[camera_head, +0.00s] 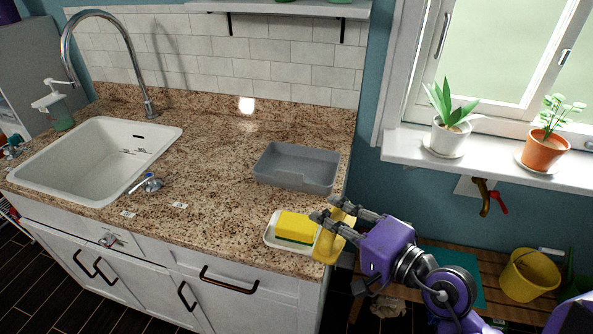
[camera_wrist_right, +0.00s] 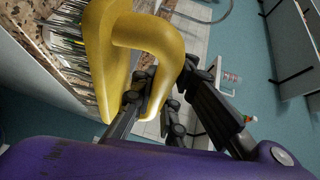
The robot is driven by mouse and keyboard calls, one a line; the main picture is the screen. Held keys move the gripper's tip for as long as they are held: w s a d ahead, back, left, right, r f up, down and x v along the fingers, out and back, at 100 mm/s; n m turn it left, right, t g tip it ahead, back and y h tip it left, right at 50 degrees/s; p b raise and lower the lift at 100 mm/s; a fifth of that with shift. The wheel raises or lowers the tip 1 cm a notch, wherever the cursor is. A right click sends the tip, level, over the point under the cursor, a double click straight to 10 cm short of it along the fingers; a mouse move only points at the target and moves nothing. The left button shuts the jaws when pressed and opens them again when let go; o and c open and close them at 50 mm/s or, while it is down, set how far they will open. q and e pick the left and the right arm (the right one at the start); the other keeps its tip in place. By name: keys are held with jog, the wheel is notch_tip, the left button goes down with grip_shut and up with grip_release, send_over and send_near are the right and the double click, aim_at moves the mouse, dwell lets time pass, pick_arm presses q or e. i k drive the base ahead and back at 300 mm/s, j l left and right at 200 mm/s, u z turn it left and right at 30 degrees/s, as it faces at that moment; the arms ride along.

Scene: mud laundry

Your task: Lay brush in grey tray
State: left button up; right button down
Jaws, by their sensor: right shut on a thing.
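The grey tray (camera_head: 297,178) sits near the right end of the granite counter, and it looks empty. My right gripper (camera_head: 337,211) is shut on the yellow brush (camera_head: 328,246), at the counter's front right corner. The brush is to the right of the sponge dish and in front of the tray, outside it. In the right wrist view, the brush's looped yellow handle (camera_wrist_right: 155,45) is between the fingers of the gripper (camera_wrist_right: 158,95), with bristles along one side. Whether the brush touches the counter is unclear. My left gripper is not in view.
A yellow and green sponge (camera_head: 295,227) lies in a white dish (camera_head: 270,240) in front of the tray. Potted plants stand on the windowsill (camera_head: 480,166). The counter left of the tray is clear.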

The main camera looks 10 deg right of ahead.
aim_at(298, 164)
jog(key=l+u, duration=0.25)
jog(key=l, duration=0.2)
jog(key=l+u, duration=0.25)
jog(key=l, duration=0.2)
jog(key=i+l+u, duration=0.15)
jog(key=l, duration=0.2)
jog(key=i+l+u, duration=0.15)
jog(key=l, duration=0.2)
jog(key=l+u, duration=0.15)
jog(key=l, duration=0.2)
